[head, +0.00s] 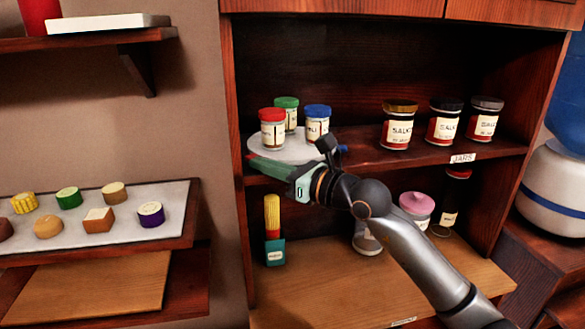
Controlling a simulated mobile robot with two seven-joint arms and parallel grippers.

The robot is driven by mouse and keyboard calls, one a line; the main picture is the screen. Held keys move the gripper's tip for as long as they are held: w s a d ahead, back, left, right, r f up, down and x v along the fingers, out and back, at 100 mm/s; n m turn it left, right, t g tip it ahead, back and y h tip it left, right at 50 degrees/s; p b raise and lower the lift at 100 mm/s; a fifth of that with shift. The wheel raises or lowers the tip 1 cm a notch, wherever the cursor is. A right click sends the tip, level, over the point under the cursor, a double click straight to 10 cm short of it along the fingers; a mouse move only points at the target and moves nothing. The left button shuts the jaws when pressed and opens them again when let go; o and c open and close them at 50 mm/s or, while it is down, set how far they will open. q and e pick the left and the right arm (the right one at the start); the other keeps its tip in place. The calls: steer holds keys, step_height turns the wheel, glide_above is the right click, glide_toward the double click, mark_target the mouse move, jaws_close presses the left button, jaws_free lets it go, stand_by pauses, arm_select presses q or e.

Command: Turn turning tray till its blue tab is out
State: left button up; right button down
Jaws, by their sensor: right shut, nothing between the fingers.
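The turning tray (268,146) is a pale round disc on the upper cabinet shelf, at its left end. It bears three jars with red (272,130), green (287,112) and blue (317,122) lids. A small blue tab (343,149) shows at the tray's right side, just behind my right wrist. My right gripper (254,161) is shut and empty, its green fingers pointing left along the tray's front edge. I cannot tell whether they touch the tray. My gripper and wrist hide part of the front rim. My left gripper is not in view.
The cabinet's left wall (238,200) is close to my fingertips.

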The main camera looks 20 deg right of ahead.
steer(key=shift+w+a, duration=0.35)
steer(key=shift+w, duration=0.1)
stand_by(0.6)
